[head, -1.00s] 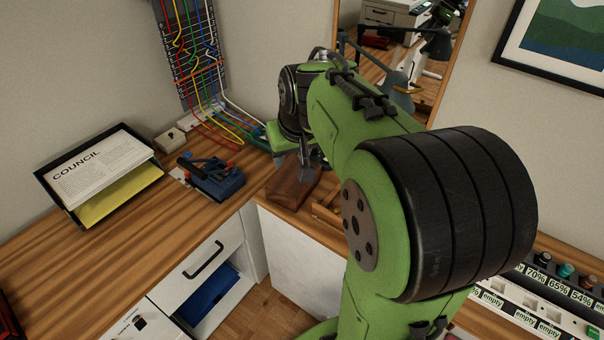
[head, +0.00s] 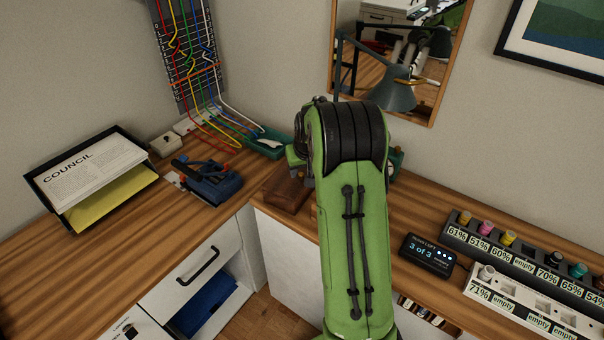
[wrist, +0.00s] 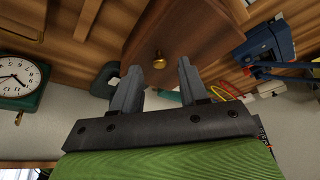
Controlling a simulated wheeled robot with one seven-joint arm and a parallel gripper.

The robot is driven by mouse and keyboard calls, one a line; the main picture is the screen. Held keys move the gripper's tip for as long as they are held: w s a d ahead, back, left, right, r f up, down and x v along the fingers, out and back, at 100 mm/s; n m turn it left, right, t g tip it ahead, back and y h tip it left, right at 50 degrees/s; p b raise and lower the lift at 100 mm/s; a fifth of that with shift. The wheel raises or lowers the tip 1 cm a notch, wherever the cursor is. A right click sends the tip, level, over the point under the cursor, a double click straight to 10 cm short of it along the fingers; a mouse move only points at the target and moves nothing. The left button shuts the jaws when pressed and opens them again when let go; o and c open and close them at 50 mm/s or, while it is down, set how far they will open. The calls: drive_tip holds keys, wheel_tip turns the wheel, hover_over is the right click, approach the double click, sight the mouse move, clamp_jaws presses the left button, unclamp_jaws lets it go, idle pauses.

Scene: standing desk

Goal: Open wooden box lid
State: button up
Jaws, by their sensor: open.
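The wooden box (head: 286,192) is dark reddish-brown and sits in the desk corner, partly hidden by my arm in the head view.
A blue tool (head: 210,182) stands left of the box and a paper tray (head: 92,180) farther left. A desk lamp (head: 390,92) stands behind. A dark display (head: 428,255) and racks of vials (head: 530,262) lie to the right. A green clock (wrist: 20,82) shows in the wrist view.

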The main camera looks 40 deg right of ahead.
drive_tip(key=shift+w+d+f, duration=0.1)
drive_tip(key=shift+w+f, duration=0.15)
drive_tip(key=shift+f, duration=0.45)
drive_tip(key=shift+c, duration=0.4)
clamp_jaws()
